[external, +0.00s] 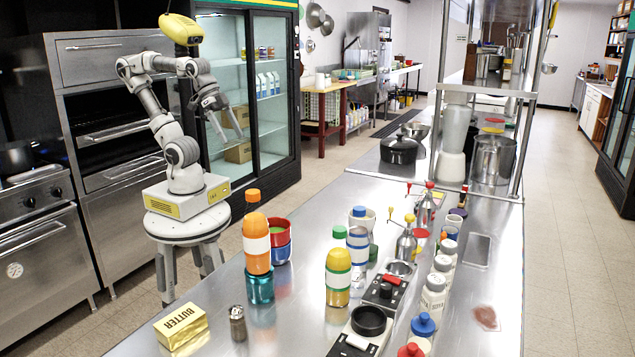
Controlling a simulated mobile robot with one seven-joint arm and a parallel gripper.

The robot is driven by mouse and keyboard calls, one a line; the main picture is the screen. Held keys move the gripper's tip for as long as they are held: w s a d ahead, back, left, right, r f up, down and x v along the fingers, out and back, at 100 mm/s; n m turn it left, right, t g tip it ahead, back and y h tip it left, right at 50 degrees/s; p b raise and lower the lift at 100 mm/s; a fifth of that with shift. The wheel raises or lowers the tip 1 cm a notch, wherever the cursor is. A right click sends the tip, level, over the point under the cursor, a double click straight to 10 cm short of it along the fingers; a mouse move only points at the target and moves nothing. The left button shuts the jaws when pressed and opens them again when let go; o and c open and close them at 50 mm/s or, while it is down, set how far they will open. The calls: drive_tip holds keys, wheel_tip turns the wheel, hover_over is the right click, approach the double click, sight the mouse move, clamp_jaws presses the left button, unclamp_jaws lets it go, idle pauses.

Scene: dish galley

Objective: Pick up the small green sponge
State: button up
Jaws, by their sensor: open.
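I cannot make out a small green sponge for certain in the external view. A patch of green shows at the mouth of the red cup (279,232), which is stacked on a blue one; whether it is a sponge or the cup's inside is too small to tell. My gripper (227,130) is open and empty. It hangs in the air in front of the glass-door fridge, above and to the left of the steel counter (290,325), with its fingers pointing down.
An orange bottle (256,240), a butter pack (181,328), a shaker (237,323) and a yellow-and-green bottle (338,278) stand on the counter. Several jars (433,295) crowd its right part. A black pot (399,150) stands farther back. The counter's left-front surface has some bare room.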

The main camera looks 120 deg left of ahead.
drive_tip(key=w+d+f+n+t+h, duration=0.1)
drive_tip(key=w+d+f+n, duration=0.15)
drive_tip(key=w+n, duration=0.35)
drive_tip(key=w+d+f+n+t+b, duration=0.1)
drive_tip(key=w+f+n, duration=0.2)
drive_tip(key=w+n, duration=0.35)
drive_tip(key=w+d+f+n+t+h, duration=0.1)
drive_tip(key=w+d+f+n, duration=0.2)
drive_tip(key=w, duration=0.6)
drive_tip(key=w+a+r+n+t+y, duration=0.1)
drive_tip(key=w+a+r+n+t, duration=0.1)
drive_tip(key=a+r+n, duration=0.3)
drive_tip(key=w+a+r+n+t, duration=0.1)
drive_tip(key=w+a+n, duration=0.2)
drive_tip(key=n, duration=0.5)
drive_tip(key=w+a+r+n+t+y, duration=0.1)
drive_tip(key=w+a+r+n+t, duration=0.1)
drive_tip(key=a+r+n, duration=0.3)
approach(370, 252)
drive_tip(key=shift+w+a+f+n+g+b, duration=0.35)
drive_tip(key=shift+w+a+f+b, duration=0.2)
drive_tip(key=shift+w+a+f, duration=0.4)
drive_tip(key=shift+r+x, duration=0.1)
drive_tip(key=shift+x, duration=1.3)
drive_tip(key=shift+r+x, duration=0.15)
drive_tip(key=shift+x, duration=1.2)
drive_tip(key=shift+w+a, duration=0.1)
